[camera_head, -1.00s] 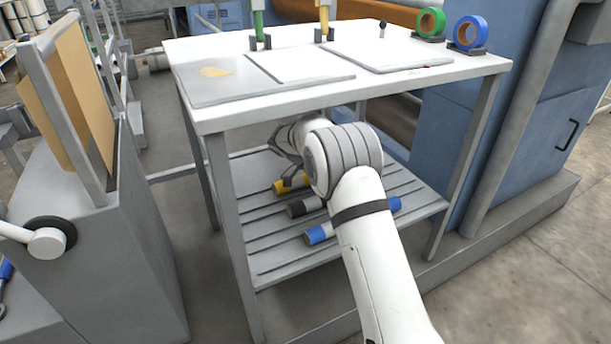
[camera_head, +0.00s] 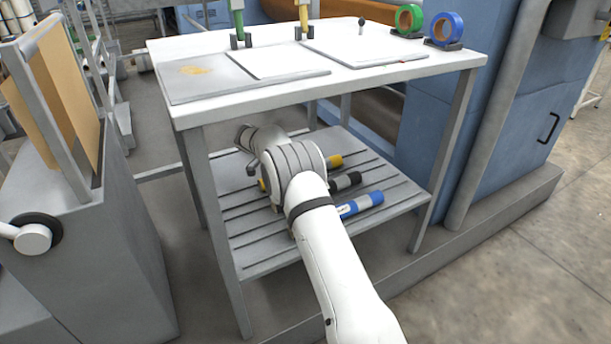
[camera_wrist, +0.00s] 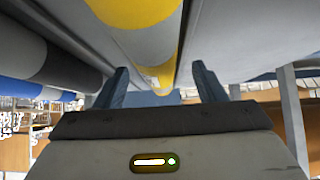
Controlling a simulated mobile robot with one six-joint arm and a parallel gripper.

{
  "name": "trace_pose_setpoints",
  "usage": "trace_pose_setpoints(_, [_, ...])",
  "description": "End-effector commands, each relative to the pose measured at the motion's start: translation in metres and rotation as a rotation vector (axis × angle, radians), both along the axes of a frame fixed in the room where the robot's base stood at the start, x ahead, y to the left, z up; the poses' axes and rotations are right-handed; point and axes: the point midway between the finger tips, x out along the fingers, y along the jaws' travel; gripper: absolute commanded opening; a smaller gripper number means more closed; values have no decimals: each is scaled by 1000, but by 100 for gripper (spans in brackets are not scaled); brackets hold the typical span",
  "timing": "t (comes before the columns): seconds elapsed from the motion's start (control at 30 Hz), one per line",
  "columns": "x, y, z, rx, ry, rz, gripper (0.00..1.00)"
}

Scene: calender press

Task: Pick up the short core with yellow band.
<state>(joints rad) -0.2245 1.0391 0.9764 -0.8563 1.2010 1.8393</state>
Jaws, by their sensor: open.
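The core with yellow band (camera_head: 334,161) lies on the slatted lower shelf of the table, farthest back of the cores there. My arm covers its middle in the head view; a yellow bit of it shows left of the arm. In the wrist view the grey core with yellow bands (camera_wrist: 148,45) runs lengthwise toward the gap between the fingers. My gripper (camera_wrist: 163,84) is open, one finger on each side of the core's line. Whether the fingers touch it I cannot tell. In the head view my gripper is hidden behind my arm.
A black-banded core (camera_head: 346,181) and a blue-banded core (camera_head: 360,204) lie beside it on the shelf (camera_head: 262,262). The white tabletop (camera_head: 402,72) is close above my arm. Table legs (camera_head: 216,235) stand at the corners. The shelf's front left is bare.

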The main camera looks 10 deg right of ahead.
Motion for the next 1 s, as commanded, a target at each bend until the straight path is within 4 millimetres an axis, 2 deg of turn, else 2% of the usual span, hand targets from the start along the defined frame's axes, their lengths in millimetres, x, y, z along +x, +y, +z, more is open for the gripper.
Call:
trace_pose_setpoints(0.03, [2, -6, -10, 0, 1, -1, 64])
trace_pose_setpoints(0.1, [3, -10, -13, 1, 0, -1, 64])
trace_pose_setpoints(0.33, [4, -11, -12, 0, 0, 0, 64])
trace_pose_setpoints(0.9, [4, -11, -12, 0, 0, 0, 17])
trace_pose_setpoints(1.0, [4, -12, -12, 0, 0, 0, 14])
